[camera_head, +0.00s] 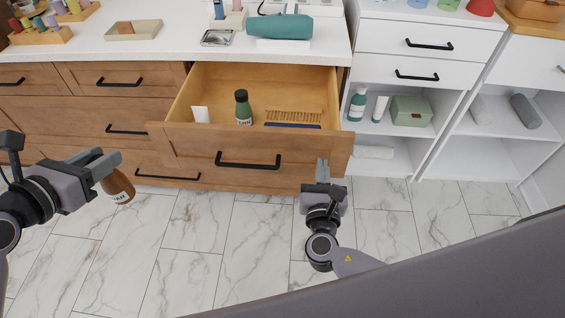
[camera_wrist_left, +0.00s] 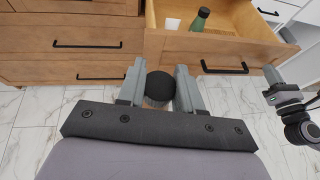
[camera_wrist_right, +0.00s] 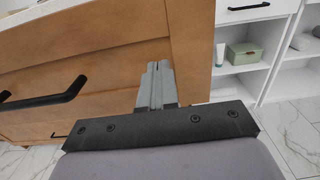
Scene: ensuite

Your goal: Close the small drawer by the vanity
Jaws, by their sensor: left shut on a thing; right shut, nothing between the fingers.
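A wooden drawer (camera_head: 205,141) of the brown vanity stands pulled open, with a black bar handle (camera_head: 248,162) on its front. Inside lie a dark green bottle (camera_head: 243,108), a white tube (camera_head: 201,114) and a comb (camera_head: 293,118). My left gripper (camera_head: 110,170) is shut on a brown bottle (camera_head: 120,188), left of the drawer; its black cap (camera_wrist_left: 160,86) shows between the fingers in the left wrist view. My right gripper (camera_head: 323,168) is shut and empty at the right part of the drawer front; in the right wrist view its fingertips (camera_wrist_right: 158,68) are close to the wood. Contact cannot be told.
A white cabinet (camera_head: 375,67) with shut drawers and open shelves stands to the right. A green box (camera_head: 411,111) and small bottles are on its shelf. The countertop (camera_head: 170,43) holds a tray, a teal roll and other items. The marble floor (camera_head: 215,235) is clear.

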